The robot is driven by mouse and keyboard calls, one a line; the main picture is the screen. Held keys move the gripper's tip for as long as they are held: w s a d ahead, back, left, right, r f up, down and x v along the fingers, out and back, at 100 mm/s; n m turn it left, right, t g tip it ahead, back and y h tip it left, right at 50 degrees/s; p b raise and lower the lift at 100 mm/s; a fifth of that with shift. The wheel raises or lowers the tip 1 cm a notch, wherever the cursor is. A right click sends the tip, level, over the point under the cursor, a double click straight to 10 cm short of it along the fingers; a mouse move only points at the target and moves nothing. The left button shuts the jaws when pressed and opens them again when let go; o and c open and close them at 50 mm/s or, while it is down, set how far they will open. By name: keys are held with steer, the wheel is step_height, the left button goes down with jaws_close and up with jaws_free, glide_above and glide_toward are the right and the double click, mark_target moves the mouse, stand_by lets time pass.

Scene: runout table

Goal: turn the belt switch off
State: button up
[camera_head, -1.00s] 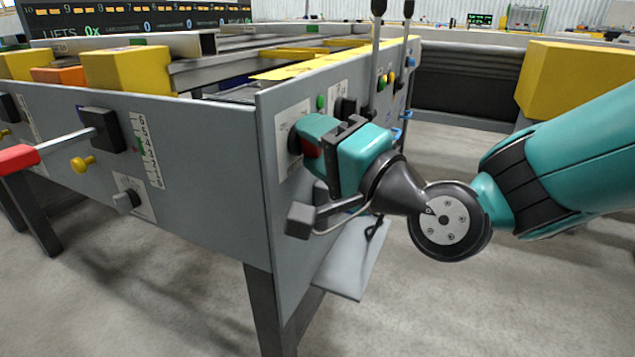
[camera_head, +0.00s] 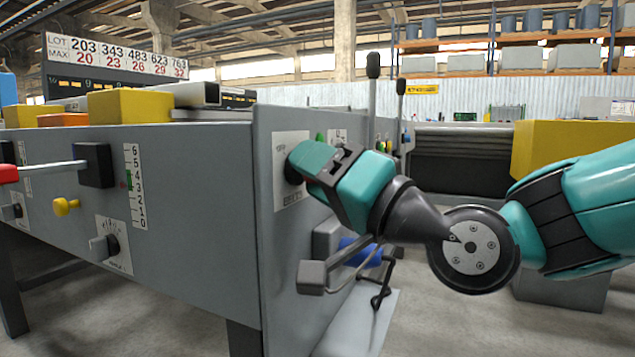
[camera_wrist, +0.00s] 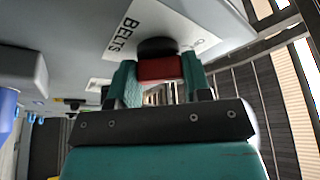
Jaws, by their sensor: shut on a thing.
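The belt switch is a red handle (camera_wrist: 160,68) on a round black base (camera_wrist: 157,47), beside a white plate lettered BELTS (camera_wrist: 124,38) in the wrist view. My gripper (camera_wrist: 158,72) is shut on the red handle, with one teal finger on each side. In the head view my gripper (camera_head: 306,162) is against the end panel of the grey table (camera_head: 200,190), over the switch's white plate (camera_head: 290,140). The black base (camera_head: 292,166) shows partly behind the fingers. The red handle is hidden there, so I cannot read the switch's position.
Two upright levers with black tops (camera_head: 373,66) stand just behind my gripper. A green button (camera_head: 320,138) is close above it. A grey box (camera_head: 327,238) and a blue part (camera_head: 360,250) are below. A red-handled lever (camera_head: 8,174) sticks out at the left.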

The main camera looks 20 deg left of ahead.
steer(key=o, duration=0.9)
steer(key=b+v, duration=0.4)
steer(key=v, duration=1.3)
steer(key=shift+d+f, duration=0.1)
steer(key=shift+d, duration=0.05)
